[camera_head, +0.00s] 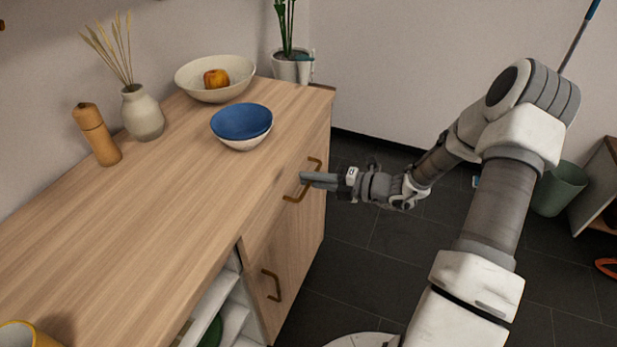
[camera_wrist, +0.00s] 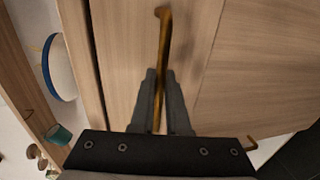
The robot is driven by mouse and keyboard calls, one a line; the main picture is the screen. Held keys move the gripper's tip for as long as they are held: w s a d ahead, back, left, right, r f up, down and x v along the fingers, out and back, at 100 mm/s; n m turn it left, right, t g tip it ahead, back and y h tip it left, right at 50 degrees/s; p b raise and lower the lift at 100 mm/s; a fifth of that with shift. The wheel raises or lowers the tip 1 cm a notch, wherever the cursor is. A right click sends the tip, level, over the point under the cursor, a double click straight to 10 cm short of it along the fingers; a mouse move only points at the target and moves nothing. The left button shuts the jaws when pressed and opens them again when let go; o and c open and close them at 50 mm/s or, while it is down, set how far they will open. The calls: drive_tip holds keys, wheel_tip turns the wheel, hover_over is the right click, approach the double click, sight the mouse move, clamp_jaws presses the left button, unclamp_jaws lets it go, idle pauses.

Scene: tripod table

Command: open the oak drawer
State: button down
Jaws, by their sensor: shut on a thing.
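The oak drawer front (camera_wrist: 190,60) is in the upper part of the wooden cabinet, just below its top, and shows no clear gap in either view. Its brass-brown bar handle (camera_head: 297,194) is partly hidden by my gripper in the head view. My gripper (camera_head: 305,178) reaches in from the right and is shut on this handle. In the wrist view the handle (camera_wrist: 164,40) runs between the two grey fingers of my gripper (camera_wrist: 160,85), with its far end sticking out beyond the fingertips.
A door with another handle (camera_head: 270,285) is below the drawer, beside open shelves (camera_head: 222,300). On the cabinet top (camera_head: 180,220) stand a blue bowl (camera_head: 242,122), a bowl with fruit (camera_head: 190,80), a vase (camera_head: 143,115) and a mill (camera_head: 97,135). Dark floor (camera_head: 375,235) in front is clear.

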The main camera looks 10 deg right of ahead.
drive_tip(key=f+p+v, duration=0.2)
drive_tip(key=p+v, duration=0.2)
drive_tip(key=v, duration=0.9)
drive_tip(key=d+f+p+v, duration=0.1)
drive_tip(key=f+p+v, duration=0.2)
drive_tip(key=v, duration=1.1)
drive_tip(key=shift+s+f+p, duration=0.3)
drive_tip(key=shift+s+p, duration=0.05)
drive_tip(key=shift+s, duration=0.1)
drive_tip(key=shift+d, duration=0.15)
drive_tip(key=c, duration=1.2)
unclamp_jaws()
drive_tip(key=v, duration=1.7)
drive_tip(key=shift+d+p, duration=0.15)
drive_tip(key=shift+p, duration=0.3)
drive_tip(key=shift+s, duration=0.1)
